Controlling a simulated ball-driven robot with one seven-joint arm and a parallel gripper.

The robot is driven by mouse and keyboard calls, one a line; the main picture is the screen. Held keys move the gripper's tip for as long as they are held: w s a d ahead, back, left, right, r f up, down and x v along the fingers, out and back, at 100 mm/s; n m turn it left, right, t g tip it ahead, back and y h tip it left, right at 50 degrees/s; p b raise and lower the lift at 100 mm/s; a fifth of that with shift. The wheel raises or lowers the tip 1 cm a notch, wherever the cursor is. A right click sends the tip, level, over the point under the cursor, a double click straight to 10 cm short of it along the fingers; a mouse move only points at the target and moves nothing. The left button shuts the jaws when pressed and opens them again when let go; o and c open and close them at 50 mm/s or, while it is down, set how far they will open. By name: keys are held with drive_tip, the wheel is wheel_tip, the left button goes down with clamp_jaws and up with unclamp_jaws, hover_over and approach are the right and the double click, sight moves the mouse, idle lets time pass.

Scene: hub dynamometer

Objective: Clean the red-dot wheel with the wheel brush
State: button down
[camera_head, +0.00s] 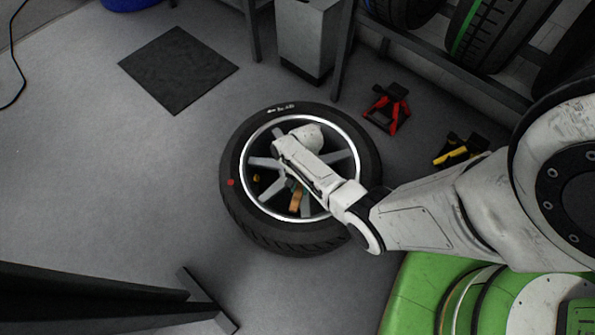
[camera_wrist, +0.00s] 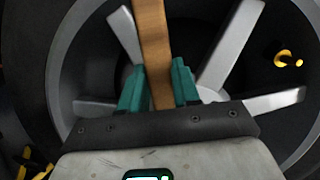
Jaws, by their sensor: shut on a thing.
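The red-dot wheel (camera_head: 237,205) lies flat on the floor, with a black tyre, silver spokes and a red dot (camera_head: 231,183) on its left sidewall. My arm reaches over it from the right. My gripper (camera_wrist: 160,88) has teal fingers shut on a wooden handle, which I take to be the wheel brush (camera_wrist: 151,35). The handle also shows in the head view (camera_head: 296,199), over the lower spokes. The brush's bristles are not visible, so I cannot tell whether they touch the wheel. Spokes and rim (camera_wrist: 232,45) fill the wrist view behind the handle.
A yellow piece (camera_wrist: 288,59) sits between two spokes. A red jack stand (camera_head: 388,108) and a yellow one (camera_head: 460,150) stand right of the wheel. A tyre rack (camera_head: 450,65) is at the upper right.

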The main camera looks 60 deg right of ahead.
drive_tip(key=shift+s+d+r, duration=0.1)
drive_tip(key=shift+s+d, duration=0.1)
drive_tip(key=shift+d, duration=0.15)
wheel_tip(320, 180, up, 3)
drive_tip(key=shift+a+r+p, duration=0.1)
drive_tip(key=shift+r+p, duration=0.05)
drive_tip(key=shift+p, duration=0.95)
wheel_tip(320, 180, up, 5)
drive_tip(key=p, duration=0.5)
drive_tip(key=shift+r+p, duration=0.15)
drive_tip(key=shift+p, duration=0.2)
